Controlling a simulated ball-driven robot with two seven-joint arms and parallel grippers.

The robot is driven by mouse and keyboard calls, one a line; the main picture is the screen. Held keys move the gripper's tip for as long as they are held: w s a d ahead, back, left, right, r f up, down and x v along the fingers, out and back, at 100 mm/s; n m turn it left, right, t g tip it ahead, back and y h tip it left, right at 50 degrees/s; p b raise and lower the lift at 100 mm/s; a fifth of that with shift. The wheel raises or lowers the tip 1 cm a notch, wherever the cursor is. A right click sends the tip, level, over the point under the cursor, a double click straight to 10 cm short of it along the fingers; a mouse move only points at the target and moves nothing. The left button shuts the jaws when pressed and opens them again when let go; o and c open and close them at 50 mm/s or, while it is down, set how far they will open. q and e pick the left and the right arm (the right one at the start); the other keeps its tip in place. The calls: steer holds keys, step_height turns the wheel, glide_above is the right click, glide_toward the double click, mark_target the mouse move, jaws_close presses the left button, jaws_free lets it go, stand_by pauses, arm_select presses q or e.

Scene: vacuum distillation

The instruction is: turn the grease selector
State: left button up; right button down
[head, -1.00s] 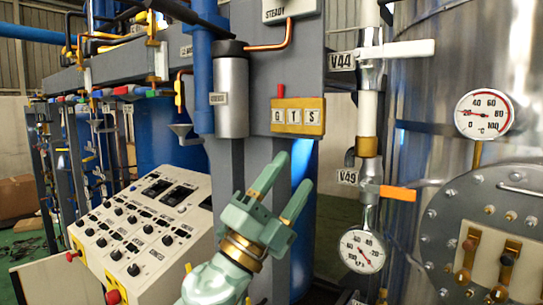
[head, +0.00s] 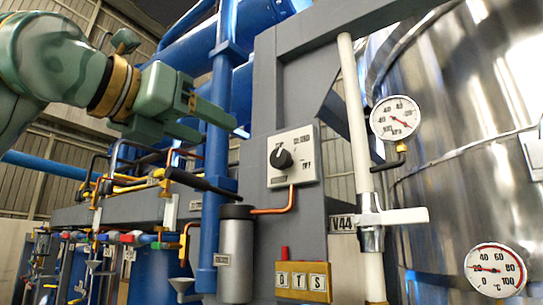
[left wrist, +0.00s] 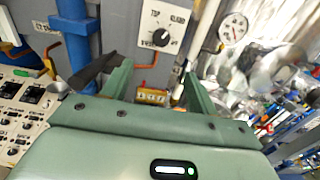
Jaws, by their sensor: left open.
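A brass-coloured panel marked with letters (head: 303,282) and a red lever (head: 284,253) is mounted on the grey post. In the left wrist view the panel (left wrist: 151,96) shows between the fingers. Above it is a white box (head: 305,142) with a black rotary knob (head: 283,159) and a ring of word labels; no label reading grease is legible. My left gripper (head: 208,122) is open and empty, up and left of the white box and apart from it. In the left wrist view its fingers (left wrist: 157,72) stand apart below the knob. My right gripper is out of view.
A grey canister (head: 236,255) with a copper pipe stands left of the lettered panel. A blue vertical pipe (head: 219,160) runs close to my left gripper. The white V44 handle (head: 400,217), a pressure gauge (head: 396,118) and a steel vessel (head: 455,120) are to the right.

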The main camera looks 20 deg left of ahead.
mark_target(277, 159)
arm_select(q)
steer(key=p+x, duration=0.5)
steer(key=x, duration=1.1)
steer(key=shift+w+d+f+p, duration=0.1)
steer(key=shift+w+f+p, duration=0.05)
steer(key=shift+p, duration=0.25)
steer(key=c, duration=1)
